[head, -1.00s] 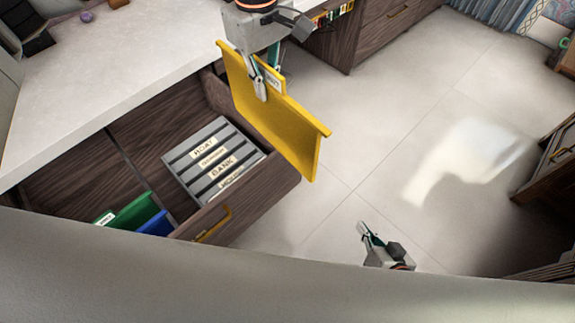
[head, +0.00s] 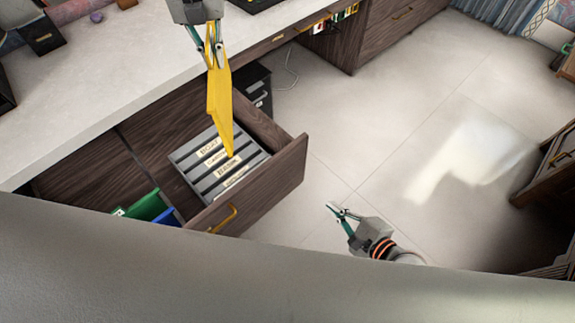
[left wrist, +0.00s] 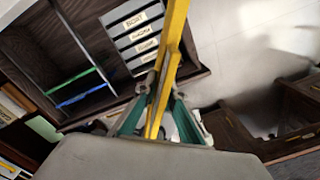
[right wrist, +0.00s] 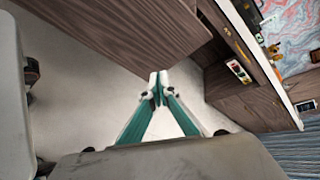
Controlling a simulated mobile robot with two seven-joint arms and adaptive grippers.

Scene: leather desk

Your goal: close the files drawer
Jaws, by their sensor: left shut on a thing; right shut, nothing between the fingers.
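The files drawer (head: 273,185) stands open below the white desktop, with a yellow handle (head: 222,219) on its front. Inside are a grey labelled file rack (head: 190,172), a green folder (head: 147,207) and a blue folder (head: 168,217). My left gripper (head: 213,52) is shut on a yellow folder (head: 218,105) and holds it upright above the drawer; the folder also shows between its fingers in the left wrist view (left wrist: 172,50). My right gripper (head: 338,210) is shut and empty, out over the floor to the right of the drawer front; its closed tips show in the right wrist view (right wrist: 159,88).
The white desktop (head: 110,80) runs along the back left. A dark cabinet (head: 257,88) stands under it behind the drawer. More wooden drawers (head: 385,25) are at the back. The floor (head: 380,140) right of the drawer is clear.

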